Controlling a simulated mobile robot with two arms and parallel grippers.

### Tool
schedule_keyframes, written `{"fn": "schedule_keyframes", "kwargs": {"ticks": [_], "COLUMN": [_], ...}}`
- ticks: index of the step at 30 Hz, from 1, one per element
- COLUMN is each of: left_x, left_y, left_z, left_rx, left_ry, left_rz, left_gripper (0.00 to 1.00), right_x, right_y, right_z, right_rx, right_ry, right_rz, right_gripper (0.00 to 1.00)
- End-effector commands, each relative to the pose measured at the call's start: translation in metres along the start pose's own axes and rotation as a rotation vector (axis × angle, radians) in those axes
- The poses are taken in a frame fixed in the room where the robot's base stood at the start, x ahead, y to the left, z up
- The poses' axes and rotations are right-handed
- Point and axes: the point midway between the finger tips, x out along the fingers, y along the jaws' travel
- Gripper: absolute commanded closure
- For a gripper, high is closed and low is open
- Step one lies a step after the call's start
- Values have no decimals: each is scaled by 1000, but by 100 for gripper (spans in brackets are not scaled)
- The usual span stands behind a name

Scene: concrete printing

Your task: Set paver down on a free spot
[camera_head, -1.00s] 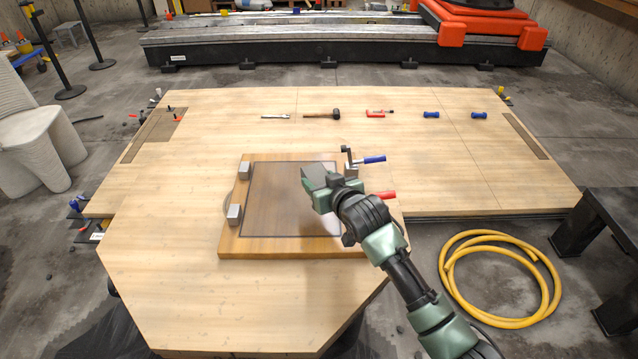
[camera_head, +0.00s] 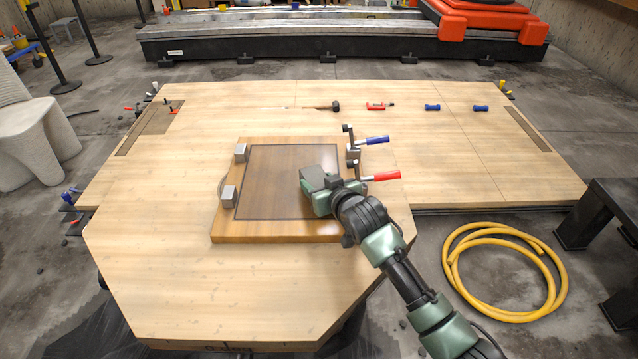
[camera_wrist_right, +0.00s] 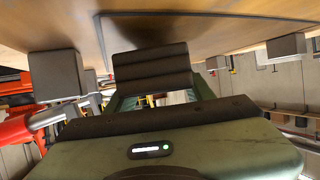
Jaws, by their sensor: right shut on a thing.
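The paver (camera_head: 312,174) is a small dark grey block at the tip of my right gripper (camera_head: 323,196). My right gripper is shut on it and holds it over the right part of a wooden board (camera_head: 265,229) with a dark rectangular outline. The wrist view also shows the paver (camera_wrist_right: 150,66), close to the board (camera_wrist_right: 215,28). I cannot tell whether the two touch. The fingertips are mostly hidden. My left gripper is in neither view.
Two grey blocks (camera_head: 240,153) (camera_head: 228,197) stand on the board's left side. Clamps with a blue handle (camera_head: 377,140) and a red handle (camera_head: 387,176) stand at its right. Tools lie along the table's back. The table (camera_head: 200,290) is clear in front and left of the board.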

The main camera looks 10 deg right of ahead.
Motion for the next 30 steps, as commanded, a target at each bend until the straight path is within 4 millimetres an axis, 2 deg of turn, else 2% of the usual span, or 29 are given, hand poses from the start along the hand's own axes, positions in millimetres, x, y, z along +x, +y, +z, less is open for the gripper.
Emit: {"fn": "schedule_keyframes", "kwargs": {"ticks": [14,30], "left_x": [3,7], "left_y": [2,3], "left_z": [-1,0], "left_rx": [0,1], "left_ry": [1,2], "left_rz": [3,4], "left_gripper": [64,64], "right_x": [1,4], "right_y": [0,0], "right_z": [-1,8], "right_rx": [0,0], "right_ry": [7,7], "right_rz": [-1,-1], "right_gripper": [100,100]}}
